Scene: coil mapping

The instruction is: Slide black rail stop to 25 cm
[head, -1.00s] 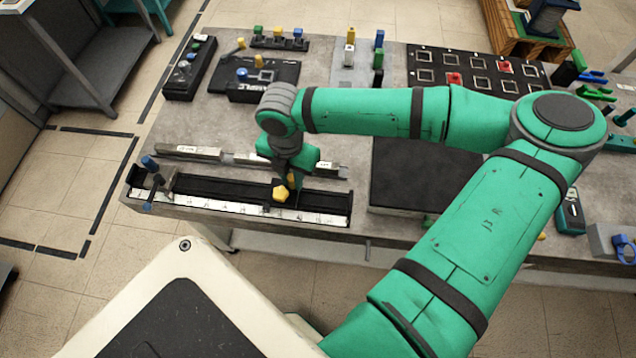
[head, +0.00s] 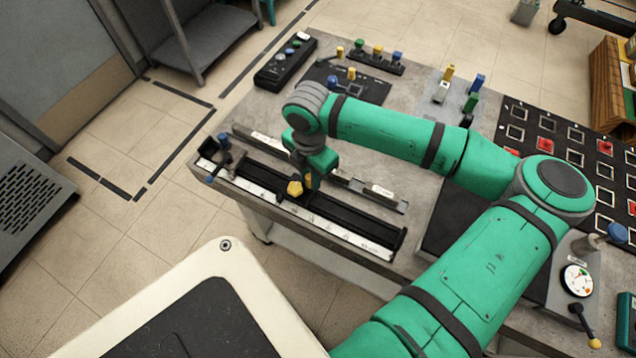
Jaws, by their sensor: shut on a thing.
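The black rail (head: 355,217) lies along the front edge of the table, with a white scale strip (head: 335,232) on its near side. The scale marks are too small to read. My gripper (head: 306,186) points down at the rail near mid-length and is shut on the black rail stop (head: 300,197). The stop is mostly hidden by the fingers. A yellow knob (head: 294,188) shows at its near side. A fixture with blue knobs (head: 222,150) stands at the rail's left end, apart from the stop.
A grey bar (head: 375,191) with white labels lies just behind the rail. A dial gauge (head: 577,279) is at right. The rail between stop and left fixture looks clear.

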